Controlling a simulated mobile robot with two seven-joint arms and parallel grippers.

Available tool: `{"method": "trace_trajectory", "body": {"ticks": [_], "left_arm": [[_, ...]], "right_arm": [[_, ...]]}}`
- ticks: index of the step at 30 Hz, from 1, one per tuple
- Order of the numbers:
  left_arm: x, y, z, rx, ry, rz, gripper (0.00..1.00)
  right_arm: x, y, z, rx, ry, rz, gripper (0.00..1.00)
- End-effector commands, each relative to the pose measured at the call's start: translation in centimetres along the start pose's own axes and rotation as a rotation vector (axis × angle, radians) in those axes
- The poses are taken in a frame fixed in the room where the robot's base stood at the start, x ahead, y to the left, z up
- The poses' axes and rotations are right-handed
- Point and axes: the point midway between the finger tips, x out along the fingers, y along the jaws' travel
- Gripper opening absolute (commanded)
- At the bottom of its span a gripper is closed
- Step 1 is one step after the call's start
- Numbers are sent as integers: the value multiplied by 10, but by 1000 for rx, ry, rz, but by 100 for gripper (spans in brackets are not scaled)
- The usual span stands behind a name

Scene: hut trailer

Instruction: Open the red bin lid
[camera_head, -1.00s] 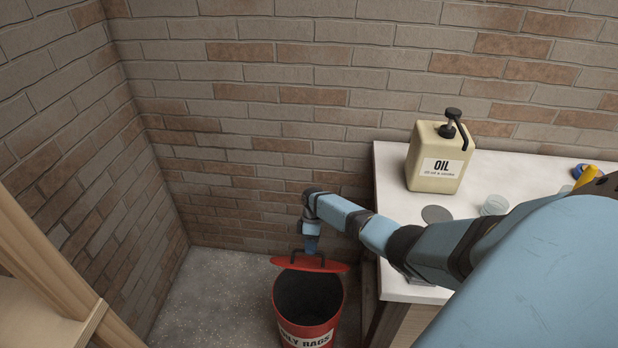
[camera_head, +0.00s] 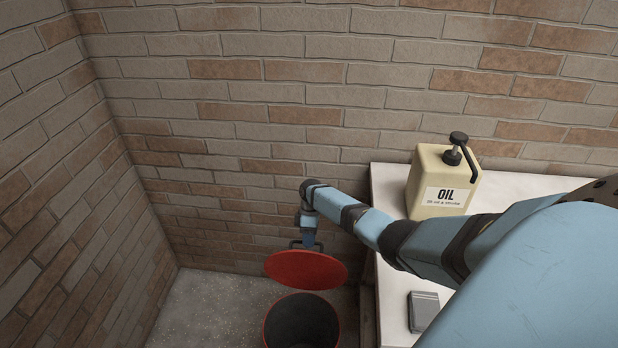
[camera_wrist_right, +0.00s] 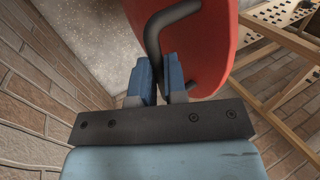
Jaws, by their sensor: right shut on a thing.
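The red bin (camera_head: 301,322) stands on the floor with its dark inside showing; its lower part is cut off by the picture's bottom edge. Its red lid (camera_head: 306,270) is tilted up behind the opening, its flat face towards the head camera. My right gripper (camera_head: 309,243) is at the lid's upper edge, by the dark handle. In the right wrist view, my right gripper's blue fingers (camera_wrist_right: 165,85) are shut on the black handle (camera_wrist_right: 158,35) of the red lid (camera_wrist_right: 205,45). My left gripper is not in view.
A white-topped counter (camera_head: 388,185) stands right of the bin, with a beige oil can (camera_head: 443,182) and a small grey box (camera_head: 423,311) on it. Brick walls (camera_head: 230,120) close in behind and at left. The floor (camera_head: 215,300) left of the bin is clear.

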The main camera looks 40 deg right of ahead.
Motion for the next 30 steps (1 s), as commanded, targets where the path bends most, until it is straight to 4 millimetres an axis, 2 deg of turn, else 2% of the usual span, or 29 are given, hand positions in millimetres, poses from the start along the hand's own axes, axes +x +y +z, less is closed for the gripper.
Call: {"method": "trace_trajectory", "body": {"ticks": [1, 16, 17, 20, 30], "left_arm": [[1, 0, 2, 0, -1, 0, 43], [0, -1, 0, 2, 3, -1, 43], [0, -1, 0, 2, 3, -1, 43], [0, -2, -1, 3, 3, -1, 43], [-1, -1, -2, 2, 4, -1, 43]], "right_arm": [[10, -1, 3, 0, -10, -7, 0], [10, -2, 3, -1, -11, -8, 0], [10, -2, 3, -1, -11, -8, 15], [9, -1, 2, -1, -9, -7, 38], [2, -1, 1, -1, -4, -3, 38]]}}
